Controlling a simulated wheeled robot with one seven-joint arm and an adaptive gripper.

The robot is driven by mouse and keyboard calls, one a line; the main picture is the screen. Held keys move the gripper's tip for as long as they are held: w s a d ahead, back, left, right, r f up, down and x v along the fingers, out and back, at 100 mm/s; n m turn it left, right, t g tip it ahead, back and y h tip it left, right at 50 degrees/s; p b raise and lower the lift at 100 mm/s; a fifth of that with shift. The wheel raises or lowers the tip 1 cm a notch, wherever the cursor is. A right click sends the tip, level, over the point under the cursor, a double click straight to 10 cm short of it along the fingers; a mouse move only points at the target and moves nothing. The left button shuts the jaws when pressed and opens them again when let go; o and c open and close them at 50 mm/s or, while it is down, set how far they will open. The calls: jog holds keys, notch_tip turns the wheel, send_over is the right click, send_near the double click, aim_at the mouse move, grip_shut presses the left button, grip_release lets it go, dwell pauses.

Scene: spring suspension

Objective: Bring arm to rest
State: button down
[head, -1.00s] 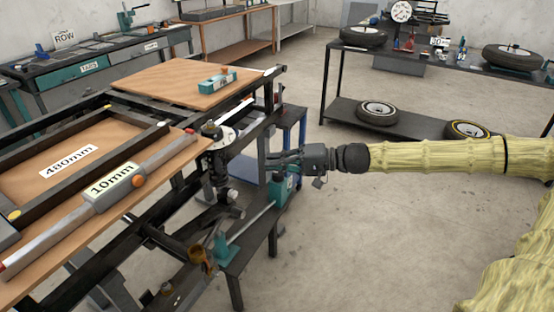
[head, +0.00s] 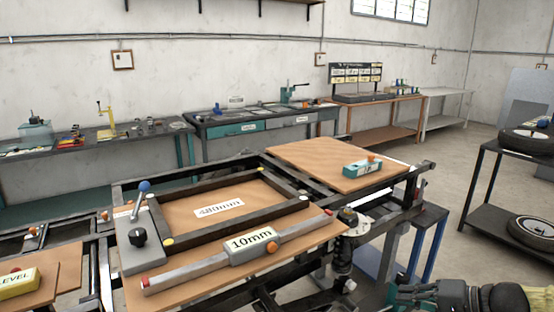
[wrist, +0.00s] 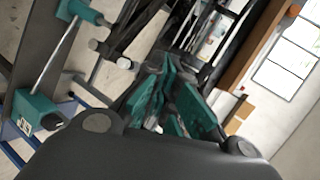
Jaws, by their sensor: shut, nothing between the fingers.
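My gripper (head: 403,294) shows at the bottom right of the head view, to the right of the black frame of the workbench. Only part of my arm is in that view. In the wrist view my gripper (wrist: 168,100) has teal and dark fingers and is shut with nothing held. The spring suspension unit (head: 346,240) stands upright at the bench frame's right side, to the left of my gripper. A gap shows between them in the head view.
A wooden-topped bench frame (head: 300,212) carries a 480mm frame, a 10mm gauge (head: 252,246) and a teal level (head: 362,169). A black shelf with tyres (head: 525,140) stands at the right. Open floor (head: 440,200) lies between bench and shelf.

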jog(key=s+a+f+n+g+h, duration=0.1)
jog(key=s+f+g+h, duration=0.15)
jog(key=s+f, duration=0.35)
jog(key=s+a+f+g+h, duration=0.1)
jog(key=s+f+g+h, duration=0.15)
jog(key=f, duration=0.65)
jog(key=s+a+f+n+g+h, duration=0.1)
jog(key=s+f+h, duration=0.2)
jog(key=s+f, duration=0.3)
jog(key=s+a+f+n+g+h, duration=0.1)
jog(key=s+a+f+n, duration=0.1)
jog(key=s+a+f, duration=0.2)
jog(key=s+a+f+n+g+h, duration=0.1)
jog(key=s+a+f, duration=0.3)
jog(key=s+f, duration=0.4)
jog(key=s, duration=0.5)
jog(key=shift+s+a+f+n, duration=0.2)
jog(key=shift+f+n, duration=0.15)
jog(key=shift+n, duration=0.05)
